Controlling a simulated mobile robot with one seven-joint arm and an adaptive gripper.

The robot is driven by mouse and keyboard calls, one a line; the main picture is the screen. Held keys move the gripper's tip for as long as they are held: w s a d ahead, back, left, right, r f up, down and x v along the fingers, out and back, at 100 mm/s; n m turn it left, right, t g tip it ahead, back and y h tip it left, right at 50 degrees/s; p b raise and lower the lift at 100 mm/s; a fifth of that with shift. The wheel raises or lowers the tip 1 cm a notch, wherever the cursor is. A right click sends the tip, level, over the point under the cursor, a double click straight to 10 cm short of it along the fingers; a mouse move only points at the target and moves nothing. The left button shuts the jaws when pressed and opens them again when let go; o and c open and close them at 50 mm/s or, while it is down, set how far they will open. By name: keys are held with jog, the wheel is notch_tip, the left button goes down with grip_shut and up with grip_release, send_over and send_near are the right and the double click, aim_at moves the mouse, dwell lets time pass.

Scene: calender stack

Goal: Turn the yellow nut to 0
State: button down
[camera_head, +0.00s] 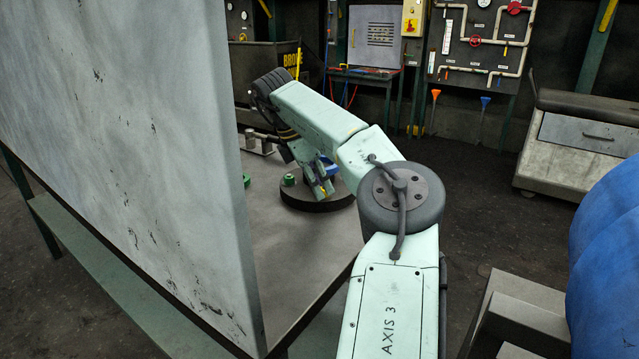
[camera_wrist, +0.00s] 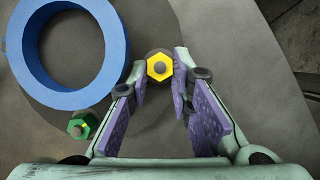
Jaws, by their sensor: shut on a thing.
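The yellow nut (camera_wrist: 152,72) is a hexagon with a grey stud end in its middle, seen at the top centre of the wrist view. My gripper (camera_wrist: 160,69) has its purple-padded fingers on either side of the nut, shut on it at the fingertips. In the head view my gripper (camera_head: 321,188) reaches down to the dark round plate (camera_head: 318,207), and only a bit of yellow shows there. No 0 mark can be made out in either view.
A blue ring (camera_wrist: 66,96) lies at the upper left of the wrist view, with a green nut (camera_wrist: 83,125) below it, left of my fingers. A large grey panel (camera_head: 120,150) stands left of my arm. A blue rounded thing (camera_head: 608,250) is at the right.

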dwell(0.3)
jog(key=c, duration=1.4)
grip_release()
jog(key=shift+c, duration=0.2)
